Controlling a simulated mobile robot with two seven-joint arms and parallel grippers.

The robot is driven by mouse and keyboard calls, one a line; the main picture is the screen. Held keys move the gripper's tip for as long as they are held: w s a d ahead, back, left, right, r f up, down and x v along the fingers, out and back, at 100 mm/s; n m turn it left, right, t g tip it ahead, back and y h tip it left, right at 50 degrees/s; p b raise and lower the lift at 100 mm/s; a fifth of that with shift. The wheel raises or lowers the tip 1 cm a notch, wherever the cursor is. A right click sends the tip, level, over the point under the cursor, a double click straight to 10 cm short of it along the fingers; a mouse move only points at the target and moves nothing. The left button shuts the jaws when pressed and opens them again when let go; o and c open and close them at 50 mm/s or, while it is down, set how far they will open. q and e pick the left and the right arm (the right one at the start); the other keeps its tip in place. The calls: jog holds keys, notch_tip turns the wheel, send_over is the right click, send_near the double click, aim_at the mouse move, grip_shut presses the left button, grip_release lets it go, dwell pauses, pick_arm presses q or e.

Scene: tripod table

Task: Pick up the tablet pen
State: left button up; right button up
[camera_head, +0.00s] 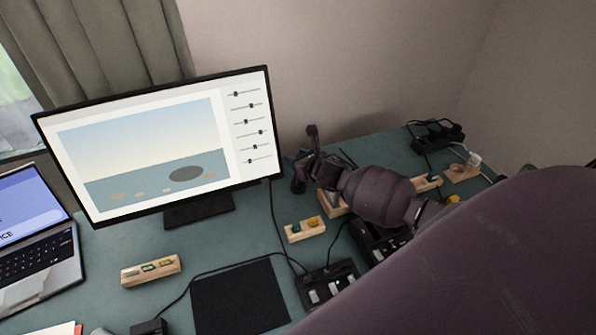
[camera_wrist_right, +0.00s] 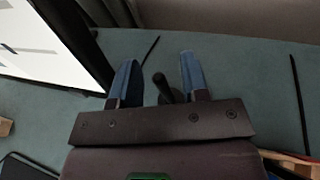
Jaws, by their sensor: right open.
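My right gripper (camera_head: 308,160) is over the back of the desk, just right of the monitor. In the right wrist view its two blue-faced fingers (camera_wrist_right: 158,78) are apart. A dark, round-ended upright thing (camera_wrist_right: 162,88) shows between them; I cannot tell whether the fingers touch it. A long, thin black stick (camera_wrist_right: 298,100), possibly the tablet pen, lies on the desk to the right of the fingers. It seems to show in the head view as a thin dark line (camera_head: 347,158) behind my right wrist. A shorter dark rod (camera_wrist_right: 152,47) lies beyond the fingertips. My left gripper is not in view.
The monitor (camera_head: 150,145) stands close to the left of my right gripper. Small wooden blocks (camera_head: 305,229) and black control boxes (camera_head: 328,285) with cables are nearer. A black pad (camera_head: 240,298) lies in front. The desk beyond the fingers is mostly clear.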

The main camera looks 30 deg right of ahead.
grip_shut()
dwell(0.3)
